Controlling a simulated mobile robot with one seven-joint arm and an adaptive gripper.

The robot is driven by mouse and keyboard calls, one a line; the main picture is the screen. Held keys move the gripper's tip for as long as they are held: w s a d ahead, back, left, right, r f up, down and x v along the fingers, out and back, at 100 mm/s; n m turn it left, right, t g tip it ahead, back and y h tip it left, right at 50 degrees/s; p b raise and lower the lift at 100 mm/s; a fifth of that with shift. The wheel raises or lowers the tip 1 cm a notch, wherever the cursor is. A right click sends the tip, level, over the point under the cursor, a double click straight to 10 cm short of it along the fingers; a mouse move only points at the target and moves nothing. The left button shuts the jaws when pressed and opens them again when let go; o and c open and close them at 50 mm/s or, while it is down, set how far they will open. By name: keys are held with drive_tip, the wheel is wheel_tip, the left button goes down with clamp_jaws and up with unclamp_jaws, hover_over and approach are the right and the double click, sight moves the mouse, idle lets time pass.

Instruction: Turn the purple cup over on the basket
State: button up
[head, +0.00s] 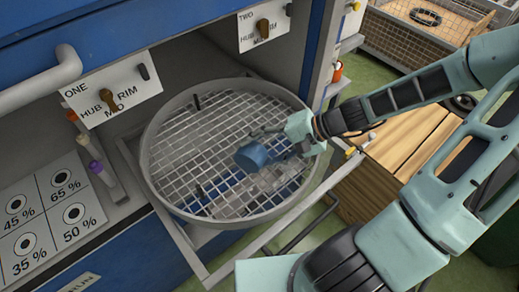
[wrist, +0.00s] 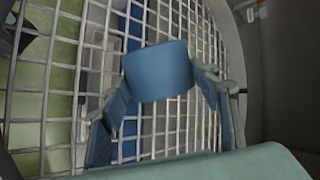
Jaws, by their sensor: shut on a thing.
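A blue cup (head: 251,155) is in my gripper (head: 268,148), above the round wire basket (head: 190,145). I see no clearly purple cup. The cup lies tilted on its side in the head view, and which end is its mouth cannot be told. In the wrist view the cup (wrist: 158,72) sits between the two fingers of my gripper (wrist: 165,88), with the basket grid (wrist: 60,75) behind it. The fingers are shut on the cup. Whether the cup touches the grid cannot be told.
The basket sits on a pulled-out frame in a blue cabinet. Dark posts (head: 197,102) stick up from its grid. Knob panels ONE (head: 112,90) and TWO (head: 263,24) are nearby. A percentage board (head: 45,222) lies left, beside small capped vials (head: 100,172). A wooden crate (head: 400,150) stands right.

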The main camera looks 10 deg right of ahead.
drive_tip(key=shift+f+b, duration=0.4)
drive_tip(key=shift+f, duration=0.05)
idle(0.4)
drive_tip(key=shift+s+d+f+b, duration=0.1)
drive_tip(key=shift+s+f+b, duration=0.15)
drive_tip(key=shift+f, duration=0.45)
drive_tip(key=c, duration=0.5)
drive_tip(key=shift+c, duration=0.2)
drive_tip(key=o, duration=2.1)
drive_tip(key=shift+w, duration=0.25)
drive_tip(key=shift+o, duration=0.2)
drive_tip(key=shift+r, duration=0.15)
